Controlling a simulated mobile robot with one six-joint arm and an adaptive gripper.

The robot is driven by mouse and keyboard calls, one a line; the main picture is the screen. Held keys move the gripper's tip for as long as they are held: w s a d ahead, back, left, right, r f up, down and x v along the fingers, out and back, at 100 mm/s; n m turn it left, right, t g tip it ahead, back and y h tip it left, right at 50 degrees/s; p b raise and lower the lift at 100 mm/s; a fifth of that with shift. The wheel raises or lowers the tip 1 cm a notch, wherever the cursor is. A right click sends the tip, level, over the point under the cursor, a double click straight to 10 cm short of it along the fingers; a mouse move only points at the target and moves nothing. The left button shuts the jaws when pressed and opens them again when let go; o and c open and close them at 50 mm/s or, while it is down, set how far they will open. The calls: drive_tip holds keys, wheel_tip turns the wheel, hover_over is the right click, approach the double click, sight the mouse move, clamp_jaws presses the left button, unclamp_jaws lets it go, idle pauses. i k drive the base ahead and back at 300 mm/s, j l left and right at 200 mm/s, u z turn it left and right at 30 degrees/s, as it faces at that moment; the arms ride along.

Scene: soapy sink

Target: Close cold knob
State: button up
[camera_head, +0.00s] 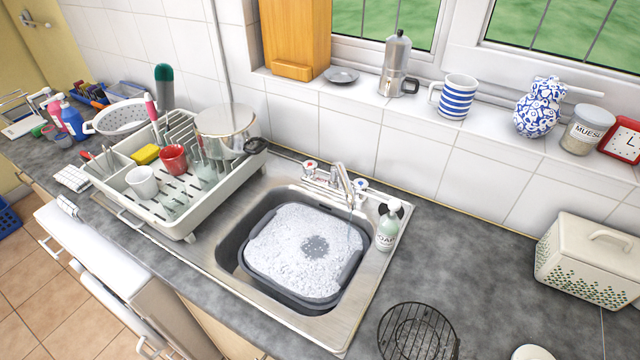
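The tap (341,182) stands at the back of the steel sink. Its knob with a blue mark (361,184), the cold one by its colour, is on the right. A knob with a red mark (310,166) is on the left. A thin stream of water seems to fall from the spout into a grey basin (257,278) full of white foam, with a darker gap in the foam near the stream. How far each knob is turned is too small to tell. My gripper is not in view.
A soap bottle (388,226) stands close to the right of the blue knob. A dish rack (190,222) with a pot (226,125) is left of the sink.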

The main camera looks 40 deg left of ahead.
sight(360, 184)
drive_tip(key=u, duration=1.55)
